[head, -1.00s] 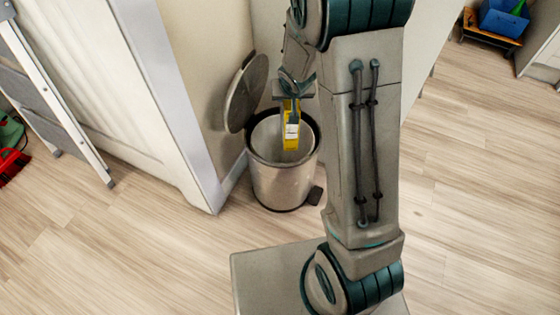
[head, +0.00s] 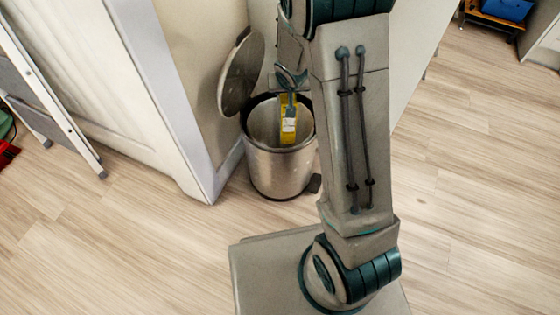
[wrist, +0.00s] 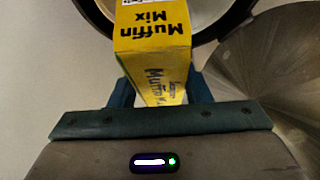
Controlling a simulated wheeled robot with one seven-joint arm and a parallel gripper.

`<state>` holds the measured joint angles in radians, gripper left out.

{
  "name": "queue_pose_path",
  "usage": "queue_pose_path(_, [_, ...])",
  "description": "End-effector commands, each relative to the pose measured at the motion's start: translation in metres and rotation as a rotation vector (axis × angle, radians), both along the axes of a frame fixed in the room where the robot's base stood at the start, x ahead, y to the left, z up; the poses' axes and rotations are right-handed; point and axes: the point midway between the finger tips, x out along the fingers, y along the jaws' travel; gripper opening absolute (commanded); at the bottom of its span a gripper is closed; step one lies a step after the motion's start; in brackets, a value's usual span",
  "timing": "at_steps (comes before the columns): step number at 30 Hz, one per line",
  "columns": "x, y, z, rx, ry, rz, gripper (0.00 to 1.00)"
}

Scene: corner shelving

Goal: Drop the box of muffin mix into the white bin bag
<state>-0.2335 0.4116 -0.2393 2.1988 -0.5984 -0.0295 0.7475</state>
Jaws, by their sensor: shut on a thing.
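The yellow muffin mix box (head: 289,127) is held in my gripper (head: 289,101) at the mouth of a metal pedal bin (head: 279,168). In the wrist view the box (wrist: 152,62) shows "Muffin Mix" lettering, with my gripper's teal fingers (wrist: 158,92) on either side of it. My gripper is shut on the box. The bin's round lid (head: 242,75) stands open at the left, and its dark rim (wrist: 215,22) shows beyond the box in the wrist view. The inside looks pale; I cannot tell a bag from the bin wall.
A white cabinet (head: 130,110) with a wall corner stands left of the bin. A folding ladder (head: 45,85) leans further left. A blue crate (head: 507,9) sits at the far upper right. The wooden floor at the right is clear.

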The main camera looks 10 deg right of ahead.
Motion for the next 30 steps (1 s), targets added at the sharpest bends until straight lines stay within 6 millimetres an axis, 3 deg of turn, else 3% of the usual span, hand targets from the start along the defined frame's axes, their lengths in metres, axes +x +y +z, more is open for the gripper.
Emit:
queue_pose_path(7, [0.0,0.0,0.001,0.001,-0.002,0.0,0.0])
queue_pose_path(8, [0.0,0.0,0.001,0.001,-0.002,0.0,0.52])
queue_pose_path(10, [0.0,0.0,0.0,0.0,-0.002,-0.001,0.69])
queue_pose_path(20, [-0.001,0.0,0.002,0.001,0.0,-0.001,0.69])
queue_pose_path(25, [-0.011,0.001,0.021,0.001,-0.002,-0.003,0.69])
queue_pose_path(30, [-0.029,0.003,0.052,0.002,-0.004,-0.002,0.69])
